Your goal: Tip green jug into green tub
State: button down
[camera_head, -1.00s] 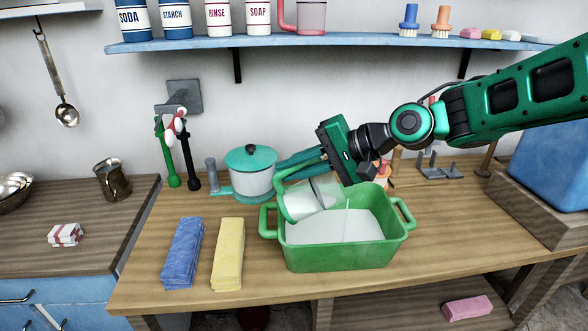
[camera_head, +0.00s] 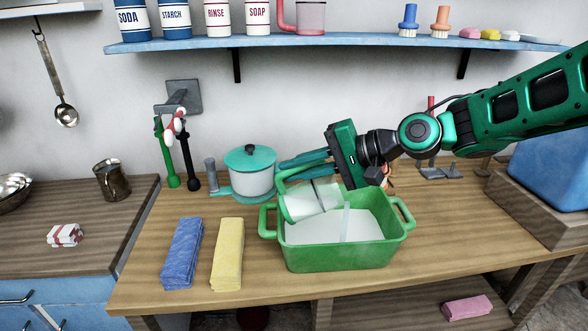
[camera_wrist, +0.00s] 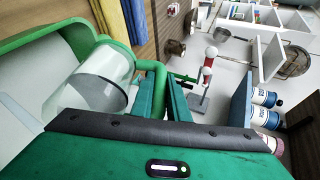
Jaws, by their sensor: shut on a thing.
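The green jug (camera_head: 312,204) is a clear vessel with green trim and a green handle. It is tilted over the green tub (camera_head: 336,258), with a pale stream falling from its mouth into the tub. The tub stands on the wooden table and holds white liquid. My gripper (camera_head: 302,162) is shut on the jug's handle, above the tub's back left. In the wrist view the fingers (camera_wrist: 165,105) close around the green handle, the jug (camera_wrist: 100,85) lies beside them, and the tub rim (camera_wrist: 45,40) shows at the left.
A lidded teal pot (camera_head: 252,178) stands close behind the tub's left. Blue (camera_head: 182,252) and yellow (camera_head: 228,254) cloths lie left of the tub. A blue shelf (camera_head: 330,42) runs above.

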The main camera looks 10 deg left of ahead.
jog(key=shift+w+d+y, duration=0.15)
jog(key=shift+d+y, duration=0.3)
jog(key=shift+y, duration=0.05)
jog(key=shift+d, duration=0.1)
dwell(1.0)
jog(key=shift+d+y, duration=0.15)
jog(key=shift+y, duration=0.15)
jog(key=shift+w+d+r+m+y, duration=0.2)
jog(key=shift+d+m+y, duration=0.2)
jog(key=shift+d+y, duration=0.2)
jog(key=shift+f, duration=0.1)
jog(key=shift+w+d, duration=0.1)
jog(key=shift+d, duration=0.1)
jog(key=shift+s+a+n+h, duration=0.2)
jog(key=shift+a+h, duration=0.15)
jog(key=shift+a, duration=0.2)
jog(key=shift+s+a+n+h, duration=0.1)
jog(key=shift+s+a+h, duration=0.1)
jog(key=shift+a+h, duration=0.25)
jog(key=shift+s+a+n+h, duration=0.2)
jog(key=shift+a+n+h, duration=0.1)
jog(key=shift+a+h, duration=0.7)
jog(key=shift+a, duration=0.1)
